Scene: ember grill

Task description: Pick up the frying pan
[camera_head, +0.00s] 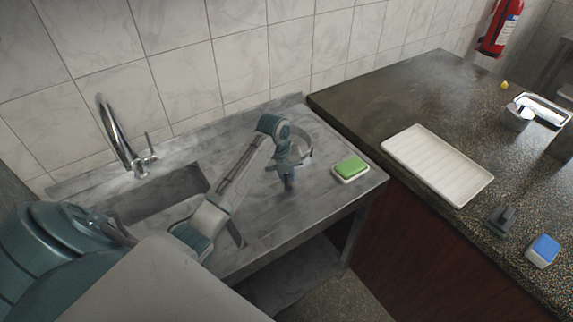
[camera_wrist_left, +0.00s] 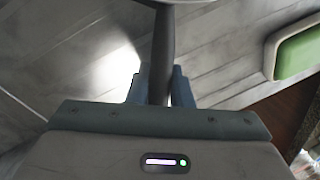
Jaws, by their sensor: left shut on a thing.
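The frying pan's dark handle (camera_wrist_left: 163,50) runs up the middle of the left wrist view, and a small part of its grey pan body (camera_wrist_left: 190,2) shows at the top edge. My left gripper (camera_wrist_left: 158,92) is shut on the handle, with one blue finger on each side. In the head view my left gripper (camera_head: 289,182) points down over the grey counter beside the sink. My wrist hides most of the pan there. I cannot tell whether the pan touches the counter. My right gripper is not in view.
A green sponge on a white dish (camera_head: 351,169) lies right of the gripper; it also shows in the left wrist view (camera_wrist_left: 298,52). The sink (camera_head: 160,196) and tap (camera_head: 118,135) are left. A white tray (camera_head: 437,165) and blue sponge (camera_head: 545,248) lie on the dark counter.

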